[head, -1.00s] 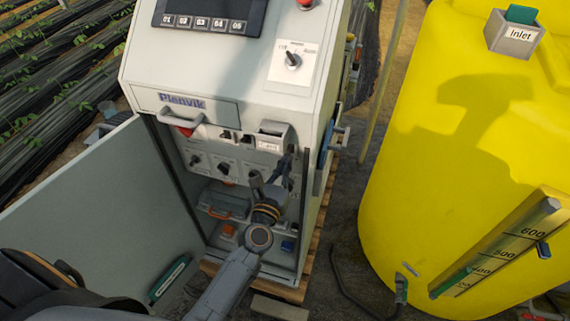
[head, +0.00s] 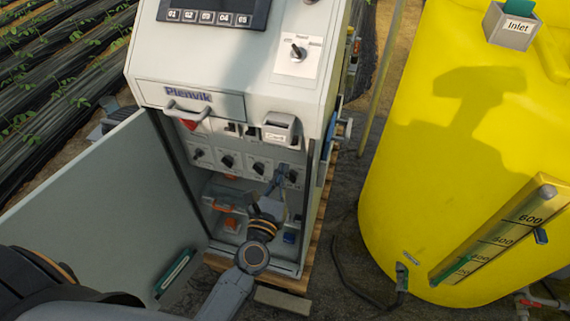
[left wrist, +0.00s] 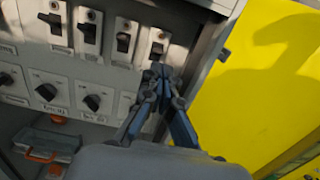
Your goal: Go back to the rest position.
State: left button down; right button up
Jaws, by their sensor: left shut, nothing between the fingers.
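My left arm comes up from the bottom of the head view, and its gripper (head: 277,172) is at the open front of the grey Plenvik cabinet (head: 180,93). The fingers are shut and empty, in front of the right end of the knob row (head: 243,164). In the left wrist view the fingertips (left wrist: 159,72) meet just below the rightmost of several black switches (left wrist: 157,50); contact with the panel cannot be told. My right gripper is not in view.
The open cabinet door (head: 105,205) stands at left. An orange-handled case (head: 221,196) sits low inside. The yellow tank (head: 425,160) stands at right, with a dark hose (head: 345,270) on the ground between. A dark strip of ground lies between cabinet and tank.

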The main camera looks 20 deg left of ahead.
pick_arm(q)
jog(key=shift+s+r, duration=0.55)
jog(key=shift+s, duration=0.15)
